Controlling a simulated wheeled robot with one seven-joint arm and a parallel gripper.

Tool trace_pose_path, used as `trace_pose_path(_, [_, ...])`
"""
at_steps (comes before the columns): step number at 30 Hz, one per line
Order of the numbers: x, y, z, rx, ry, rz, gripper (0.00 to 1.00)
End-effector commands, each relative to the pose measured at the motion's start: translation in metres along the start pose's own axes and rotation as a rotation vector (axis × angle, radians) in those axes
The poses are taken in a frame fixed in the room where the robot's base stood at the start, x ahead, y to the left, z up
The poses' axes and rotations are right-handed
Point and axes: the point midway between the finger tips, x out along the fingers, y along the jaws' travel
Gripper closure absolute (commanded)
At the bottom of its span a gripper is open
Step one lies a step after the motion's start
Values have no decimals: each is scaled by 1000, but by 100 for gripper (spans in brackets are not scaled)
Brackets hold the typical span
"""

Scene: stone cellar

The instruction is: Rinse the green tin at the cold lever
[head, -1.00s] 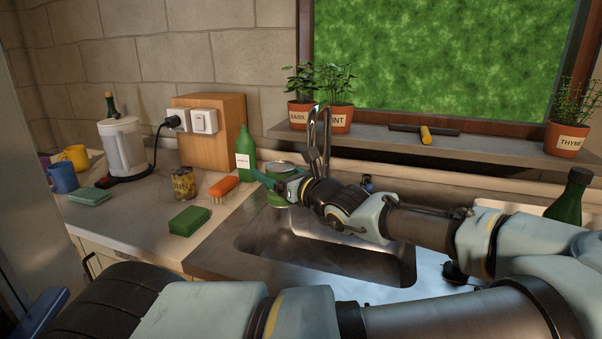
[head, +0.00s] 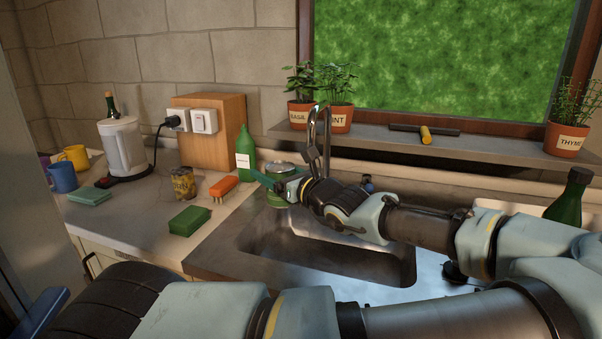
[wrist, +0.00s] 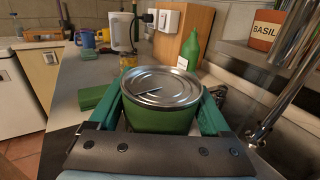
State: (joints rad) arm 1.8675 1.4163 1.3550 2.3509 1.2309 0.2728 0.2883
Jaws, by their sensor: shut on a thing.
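The green tin (head: 279,169) has a silver lid and is upright at the back left of the sink. In the wrist view the green tin (wrist: 160,98) sits between the two green fingers of my gripper (wrist: 163,105). My gripper (head: 274,186) is shut on it in the head view too, reaching in from the right. The tap (head: 318,140) rises just to the right of the tin, partly behind my arm. A small blue-marked part (head: 367,184) shows behind my arm; I cannot tell if it is the cold lever. The tin's underside is hidden.
The steel sink (head: 330,257) lies below my arm. Left of it on the counter are a green sponge (head: 189,221), an orange brush (head: 224,187), a tarnished can (head: 184,182) and a green bottle (head: 245,150). Potted herbs stand on the sill (head: 380,144). A dark bottle (head: 570,197) stands right.

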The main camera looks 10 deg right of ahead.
Motion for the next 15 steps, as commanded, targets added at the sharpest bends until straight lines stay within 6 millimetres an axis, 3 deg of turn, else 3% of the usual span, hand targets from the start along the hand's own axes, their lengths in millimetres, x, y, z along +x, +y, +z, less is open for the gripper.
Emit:
trace_pose_path(9, [0,0,1,0,-1,0,74])
trace_pose_path(15, [-1,12,13,2,-4,0,74])
